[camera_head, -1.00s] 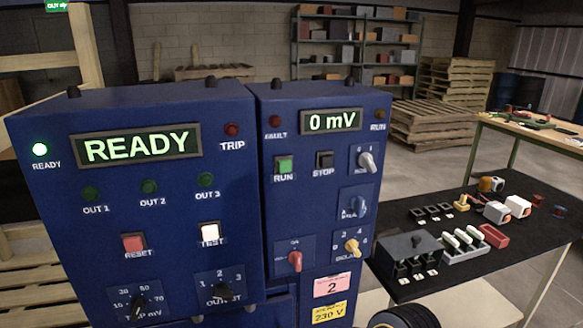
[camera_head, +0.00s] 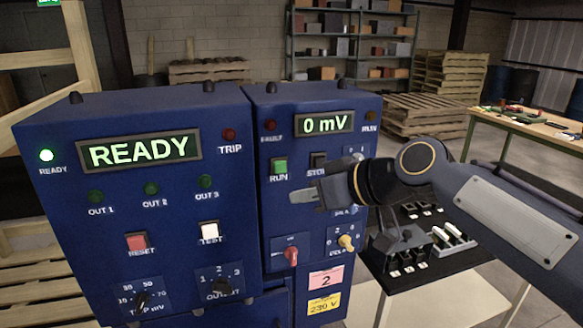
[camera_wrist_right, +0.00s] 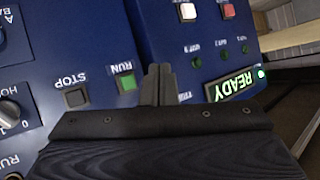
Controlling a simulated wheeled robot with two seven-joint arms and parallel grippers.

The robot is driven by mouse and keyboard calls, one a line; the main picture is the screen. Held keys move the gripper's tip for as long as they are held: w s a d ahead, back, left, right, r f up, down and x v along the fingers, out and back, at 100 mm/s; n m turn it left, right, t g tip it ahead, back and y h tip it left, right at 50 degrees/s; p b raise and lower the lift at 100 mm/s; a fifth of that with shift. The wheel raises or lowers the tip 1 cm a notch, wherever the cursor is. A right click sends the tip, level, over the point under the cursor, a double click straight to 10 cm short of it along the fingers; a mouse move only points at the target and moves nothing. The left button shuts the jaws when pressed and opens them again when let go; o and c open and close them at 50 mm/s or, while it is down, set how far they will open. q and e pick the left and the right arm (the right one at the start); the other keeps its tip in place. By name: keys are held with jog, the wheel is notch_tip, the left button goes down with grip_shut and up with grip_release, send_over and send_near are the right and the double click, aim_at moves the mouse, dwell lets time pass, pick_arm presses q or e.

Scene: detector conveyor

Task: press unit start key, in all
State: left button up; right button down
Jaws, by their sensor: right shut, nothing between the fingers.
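The blue control unit fills the left of the head view, with a left cabinet (camera_head: 80,237) reading READY and a right cabinet (camera_head: 255,112) reading 0 mV. The green RUN key (camera_head: 280,166) sits on the right cabinet, with the black STOP key (camera_head: 318,160) beside it. The RUN key (camera_wrist_right: 126,82) also shows in the right wrist view, close beside the fingertips. My right gripper (camera_head: 298,196) is shut and empty in front of the right cabinet, below and right of the RUN key. Whether it touches the panel cannot be told. My left gripper is out of view.
A red RESET key (camera_head: 137,242) and a lit white TEST key (camera_head: 209,231) are on the left cabinet. A red knob (camera_head: 291,255) and a yellow knob (camera_head: 346,242) sit below my gripper. A black-topped table (camera_head: 452,262) with small parts stands right.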

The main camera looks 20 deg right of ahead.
jog(key=shift+w, duration=0.15)
jog(key=p, duration=0.3)
send_near(275, 173)
jog(key=w+a+f, duration=0.1)
jog(key=a+f, duration=0.2)
jog(key=shift+w+a, duration=0.25)
jog(key=shift+w, duration=0.5)
jog(key=shift+w, duration=0.1)
dwell(1.2)
jog(key=shift+w, duration=0.35)
jog(key=shift+w, duration=0.45)
dwell(0.7)
jog(key=shift+s, duration=0.1)
jog(key=shift+s+b, duration=0.65)
jog(key=shift+s, duration=0.15)
